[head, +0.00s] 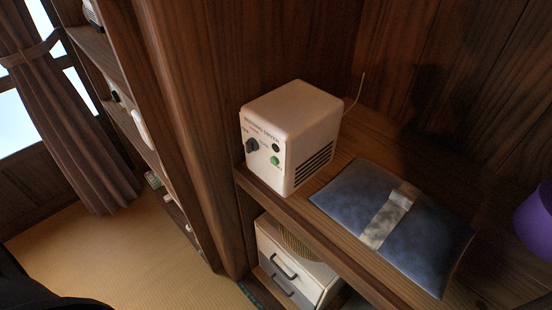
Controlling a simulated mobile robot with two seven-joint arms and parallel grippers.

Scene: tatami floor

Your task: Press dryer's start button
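The dryer (308,123) is a small cream box on a wooden shelf, near the shelf's left end. Its front panel faces left toward the open room. The panel has printed lettering, a dark knob (252,146), a small black round part (276,147) and a green round button (275,161) at the lower right. Vent slots show on its right side. The knob's exact setting is too small to read. Neither of my grippers shows in the head view, and nothing touches the dryer. A dark shape at the lower left corner is unclear.
A blue folded cloth with a pale band (345,200) lies right of the dryer on the wooden shelf (285,214). A purple object (535,222) is at the right edge. White drawers (285,262) sit below. A wooden upright (185,130) stands left. Tatami floor (110,250) is open at lower left.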

